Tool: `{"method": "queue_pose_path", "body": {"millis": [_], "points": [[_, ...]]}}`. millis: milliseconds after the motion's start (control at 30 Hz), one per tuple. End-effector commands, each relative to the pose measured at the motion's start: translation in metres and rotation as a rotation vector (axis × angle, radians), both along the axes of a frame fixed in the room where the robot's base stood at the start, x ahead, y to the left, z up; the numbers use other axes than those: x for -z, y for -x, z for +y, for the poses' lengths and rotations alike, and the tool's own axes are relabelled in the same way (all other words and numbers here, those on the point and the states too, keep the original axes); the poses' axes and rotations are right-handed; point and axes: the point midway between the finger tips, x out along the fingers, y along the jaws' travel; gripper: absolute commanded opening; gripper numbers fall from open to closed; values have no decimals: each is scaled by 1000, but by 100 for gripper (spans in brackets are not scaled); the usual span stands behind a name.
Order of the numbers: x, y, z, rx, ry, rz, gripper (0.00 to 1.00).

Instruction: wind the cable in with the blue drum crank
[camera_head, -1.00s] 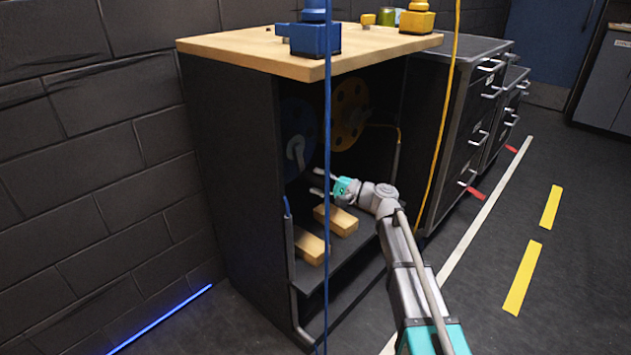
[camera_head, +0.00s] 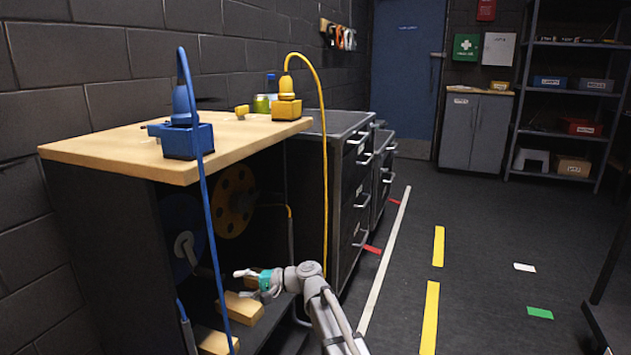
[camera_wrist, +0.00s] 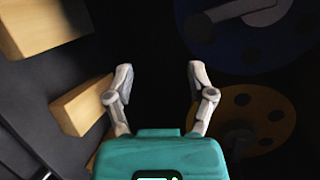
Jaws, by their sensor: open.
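The blue drum (camera_head: 178,225) is on the left inside the dark cabinet, with a grey crank (camera_head: 185,247) on its face. In the wrist view the blue drum (camera_wrist: 240,48) and its crank arm (camera_wrist: 232,10) are at the upper right, partly cut off. The blue cable (camera_head: 207,205) hangs from a blue box (camera_head: 185,140) on the worktop, past the cabinet's front. My gripper (camera_head: 241,283) is open and empty at the cabinet opening, to the right of and below the crank in the head view. Its fingers (camera_wrist: 160,75) are apart, touching nothing visible.
A yellow drum (camera_head: 233,202) is beside the blue one. Two wooden blocks (camera_head: 242,308) (camera_head: 212,342) lie on the cabinet floor below my gripper. A yellow cable (camera_head: 325,150) hangs at the cabinet's right. Grey drawers (camera_head: 340,200) adjoin it. Floor to the right is largely clear.

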Motion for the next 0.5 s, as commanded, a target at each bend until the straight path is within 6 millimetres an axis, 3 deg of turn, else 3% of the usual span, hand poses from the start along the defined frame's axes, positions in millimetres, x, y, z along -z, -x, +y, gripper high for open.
{"method": "queue_pose_path", "body": {"millis": [500], "points": [[46,72,-158,-65,646,-157,71]]}}
